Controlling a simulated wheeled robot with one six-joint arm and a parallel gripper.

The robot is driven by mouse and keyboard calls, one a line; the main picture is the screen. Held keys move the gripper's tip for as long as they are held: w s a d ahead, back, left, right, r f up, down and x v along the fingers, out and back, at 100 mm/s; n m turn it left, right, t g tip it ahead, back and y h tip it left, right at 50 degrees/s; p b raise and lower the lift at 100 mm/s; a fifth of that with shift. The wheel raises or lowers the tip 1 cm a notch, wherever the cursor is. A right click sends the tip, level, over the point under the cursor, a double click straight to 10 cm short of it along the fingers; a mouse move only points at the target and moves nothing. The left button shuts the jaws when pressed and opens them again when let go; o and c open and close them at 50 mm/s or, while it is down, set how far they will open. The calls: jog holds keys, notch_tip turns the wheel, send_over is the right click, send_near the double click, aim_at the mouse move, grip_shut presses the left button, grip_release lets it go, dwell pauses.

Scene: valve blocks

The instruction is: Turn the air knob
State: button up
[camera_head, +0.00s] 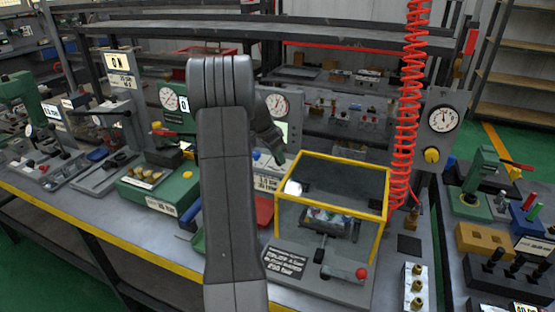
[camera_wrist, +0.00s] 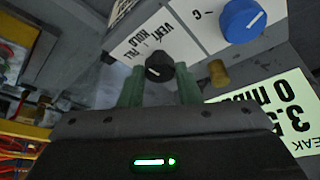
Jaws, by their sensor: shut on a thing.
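In the wrist view a black knob (camera_wrist: 158,67) with a white pointer mark sits on a white panel. The lettering beside it reads VENT, HOLD and, partly hidden, FILL. I take this as the air knob. My gripper (camera_wrist: 159,81) has its two green fingers on either side of the knob, shut on it. The pointer's exact setting is hard to read. In the head view my arm covers this part of the station, and I cannot make out the knob or the fingers there.
A larger blue knob (camera_wrist: 243,20) and a brass fitting (camera_wrist: 218,72) are close to the right in the wrist view. In the head view a yellow-framed clear box (camera_head: 383,205) stands right of my arm, with a red coiled hose (camera_head: 407,110) beyond it.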

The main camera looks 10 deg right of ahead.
jog(key=shift+m, duration=0.3)
jog(key=o, duration=1)
jog(key=v, duration=1.4)
jog(key=shift+w+b, duration=0.2)
jog(key=shift+b, duration=0.1)
jog(key=shift+f, duration=0.1)
jog(key=x, duration=1.3)
jog(key=shift+s+d+f, duration=0.15)
jog(key=shift+d+f, duration=0.05)
jog(key=shift+f, duration=0.15)
